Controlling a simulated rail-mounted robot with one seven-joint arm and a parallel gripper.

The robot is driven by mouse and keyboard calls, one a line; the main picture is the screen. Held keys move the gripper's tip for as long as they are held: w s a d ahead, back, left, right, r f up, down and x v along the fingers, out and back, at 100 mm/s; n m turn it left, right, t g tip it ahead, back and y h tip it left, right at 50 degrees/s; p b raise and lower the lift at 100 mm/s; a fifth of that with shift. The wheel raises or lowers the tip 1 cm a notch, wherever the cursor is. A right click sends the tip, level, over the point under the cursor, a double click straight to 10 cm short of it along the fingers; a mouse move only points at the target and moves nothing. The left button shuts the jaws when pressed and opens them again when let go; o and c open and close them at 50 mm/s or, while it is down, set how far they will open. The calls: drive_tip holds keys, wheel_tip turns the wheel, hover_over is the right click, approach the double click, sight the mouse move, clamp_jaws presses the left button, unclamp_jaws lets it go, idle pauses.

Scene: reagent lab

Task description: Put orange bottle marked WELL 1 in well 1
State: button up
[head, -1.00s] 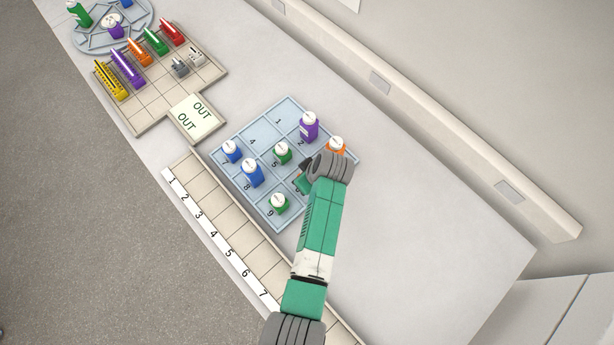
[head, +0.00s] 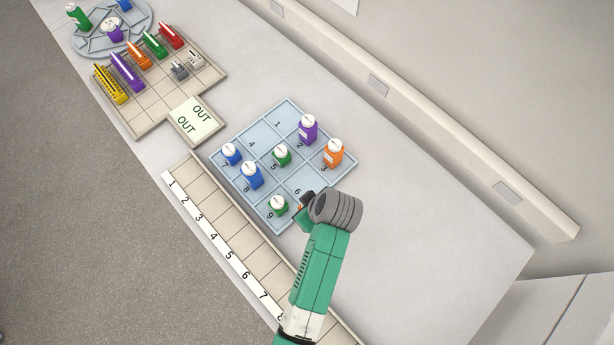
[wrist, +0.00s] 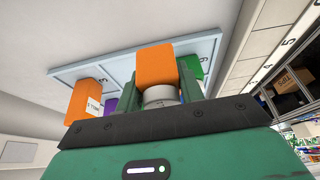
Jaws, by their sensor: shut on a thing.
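My gripper (wrist: 160,95) is shut on an orange bottle (wrist: 155,66) with a pale cap, seen in the wrist view; no marking shows on its visible side. In the head view my gripper (head: 304,203) is over the front right part of the blue well tray (head: 322,183), near wells 6 and 9, and the held bottle is mostly hidden. Well 1 (head: 279,122) is empty, at the tray's far corner. A second orange bottle (head: 333,153) stands in well 3; it also shows at left in the wrist view (wrist: 84,100) with a white label too small to read.
A purple bottle (head: 308,130) stands in well 2, beside well 1. Green (head: 282,156) and blue (head: 251,174) bottles stand in wells 5 and 8, with others in 7 and 9. Wells 4 and 6 look empty. A numbered rack (head: 215,217) runs along the front.

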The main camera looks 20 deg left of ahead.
drive_tip(key=s+d, duration=0.1)
drive_tip(key=s, duration=0.1)
drive_tip(key=s+d, duration=0.2)
drive_tip(key=s, duration=0.1)
drive_tip(key=shift+s+r, duration=0.3)
